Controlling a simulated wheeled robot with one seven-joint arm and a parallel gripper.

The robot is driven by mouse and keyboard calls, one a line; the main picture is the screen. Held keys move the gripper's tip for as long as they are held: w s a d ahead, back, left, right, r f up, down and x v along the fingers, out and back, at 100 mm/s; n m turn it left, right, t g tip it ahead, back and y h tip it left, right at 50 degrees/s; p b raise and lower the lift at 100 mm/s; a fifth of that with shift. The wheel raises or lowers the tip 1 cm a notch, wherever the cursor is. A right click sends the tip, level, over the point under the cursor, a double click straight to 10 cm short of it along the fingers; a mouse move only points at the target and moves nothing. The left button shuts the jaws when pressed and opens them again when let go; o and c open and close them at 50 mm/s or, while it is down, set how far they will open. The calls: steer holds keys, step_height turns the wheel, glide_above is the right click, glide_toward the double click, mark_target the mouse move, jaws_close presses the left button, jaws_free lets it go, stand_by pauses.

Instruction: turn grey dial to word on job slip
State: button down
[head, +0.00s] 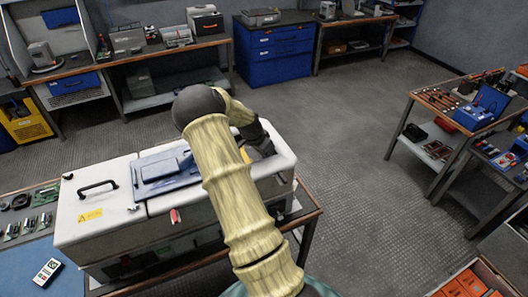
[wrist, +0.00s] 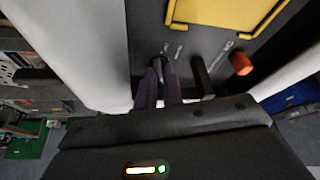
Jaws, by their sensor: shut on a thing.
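In the wrist view my gripper (wrist: 160,76) has its two dark fingers close together at a small dark grey dial (wrist: 157,66) on a grey panel (wrist: 212,45). The gripper is shut on this dial, and the fingers cover most of it. Small white words are printed around the dial, too blurred to read, and its pointing direction cannot be told. In the head view my arm hides the fingers and the dial at the right end of the white cabinet (head: 110,218). No job slip can be made out.
Right of the dial in the wrist view are a dark lever-like part (wrist: 202,76) and an orange-red knob (wrist: 241,63). A yellow frame (wrist: 215,12) lies above. A blue-grey plate (head: 165,168) and black handle (head: 97,187) top the cabinet. Floor to the right is open.

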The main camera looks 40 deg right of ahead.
steer(key=shift+a, duration=0.1)
steer(key=c, duration=1.8)
jaws_free()
steer(key=w+b+v, duration=0.1)
steer(key=b+v, duration=0.2)
steer(key=v, duration=1.4)
steer(key=shift+s+a+b, duration=0.15)
steer(key=shift+s+b, duration=0.2)
steer(key=shift+s, duration=0.15)
steer(key=shift+r, duration=0.15)
